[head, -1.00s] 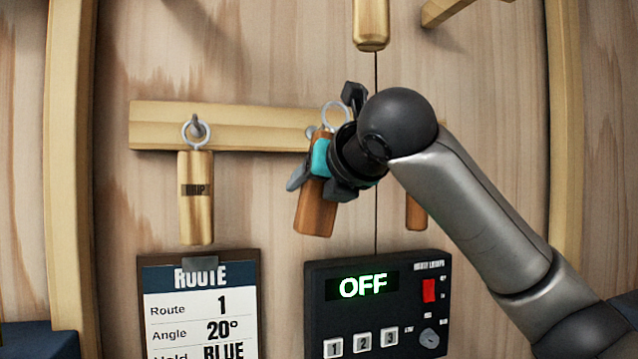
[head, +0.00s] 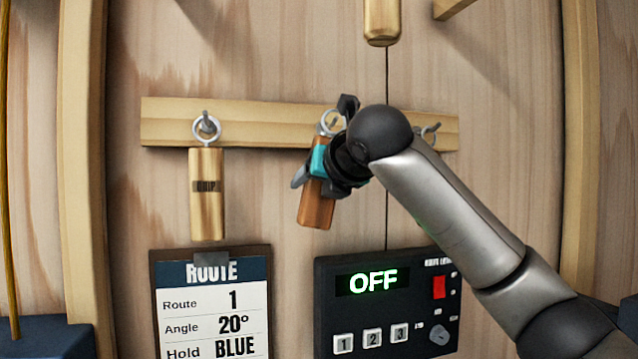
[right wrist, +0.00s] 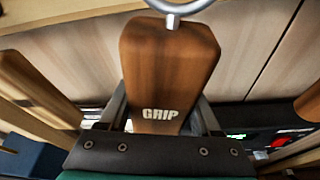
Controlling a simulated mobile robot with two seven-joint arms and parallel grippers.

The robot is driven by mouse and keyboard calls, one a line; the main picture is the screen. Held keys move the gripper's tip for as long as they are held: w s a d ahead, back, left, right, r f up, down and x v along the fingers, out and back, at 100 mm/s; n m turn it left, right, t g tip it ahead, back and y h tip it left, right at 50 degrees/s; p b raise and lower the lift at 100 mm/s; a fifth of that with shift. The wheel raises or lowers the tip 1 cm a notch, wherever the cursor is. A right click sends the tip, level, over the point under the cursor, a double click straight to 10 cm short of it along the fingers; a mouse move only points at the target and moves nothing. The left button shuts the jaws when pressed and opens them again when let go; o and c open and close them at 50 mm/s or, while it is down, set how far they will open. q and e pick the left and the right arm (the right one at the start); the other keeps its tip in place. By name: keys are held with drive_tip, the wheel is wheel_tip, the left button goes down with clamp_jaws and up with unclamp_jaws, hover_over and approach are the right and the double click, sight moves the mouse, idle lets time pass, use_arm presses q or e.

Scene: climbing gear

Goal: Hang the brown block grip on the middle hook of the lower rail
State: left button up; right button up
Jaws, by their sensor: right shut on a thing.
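The brown block grip (head: 316,205) is held upright with a slight tilt in front of the lower rail (head: 265,120). My right gripper (head: 319,168) is shut on it around its middle. Its metal ring (head: 331,122) overlaps the middle of the rail; I cannot tell whether the ring is around the middle hook or just in front of it. In the right wrist view the brown block (right wrist: 170,65) stands between the fingers, with the word GRIP showing and part of its ring at the top edge. My left gripper is out of view.
A pale block grip (head: 206,195) hangs on the left hook. A ring (head: 428,133) shows at the right hook, partly behind my arm; a brown block (right wrist: 309,105) shows there in the wrist view. Below are a route board (head: 212,275) and a control box (head: 385,315). Another pale block (head: 381,22) hangs above.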

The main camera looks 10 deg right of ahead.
drive_tip(key=shift+p+x, duration=1.3)
drive_tip(key=shift+x, duration=0.15)
drive_tip(key=shift+d+f, duration=0.1)
drive_tip(key=o, duration=1.6)
